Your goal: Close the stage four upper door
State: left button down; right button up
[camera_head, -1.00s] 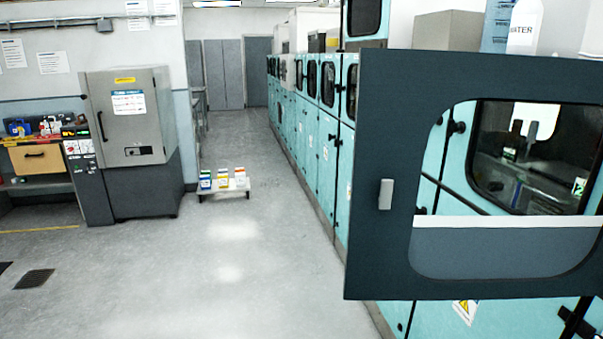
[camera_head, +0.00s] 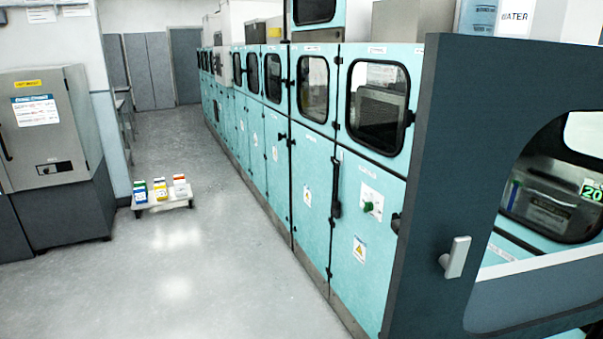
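A dark grey door (camera_head: 453,190) with a large cut-out window stands open at the right of the head view. It sticks out from the teal row of cabinets into the aisle. A light grey handle (camera_head: 455,257) sits on it near its free edge. The window's right part and the hinge side run out of the frame. I cannot read a stage number on this door. Neither of my grippers shows in the view.
Teal cabinets (camera_head: 318,178) with closed upper windows line the aisle. A low white trolley (camera_head: 163,203) with several coloured boxes stands on the floor. A grey machine (camera_head: 45,130) stands at the left. The floor (camera_head: 170,285) between is clear. A water container (camera_head: 512,18) is at top right.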

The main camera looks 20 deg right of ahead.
aim_at(481, 99)
jog(key=i+z, duration=0.2)
jog(key=z, duration=0.3)
jog(key=i+j+z, duration=0.15)
jog(key=z, duration=0.35)
jog(key=i+j+z, duration=0.15)
jog(key=z, duration=0.35)
jog(key=j+z, duration=0.3)
jog(key=z, duration=0.2)
jog(key=i+j+z, duration=0.1)
jog(key=j+z, duration=0.2)
jog(key=z, duration=0.15)
jog(key=i+j+z, duration=0.1)
jog(key=j+z, duration=1.15)
jog(key=i+l, duration=0.05)
jog(key=l, duration=0.05)
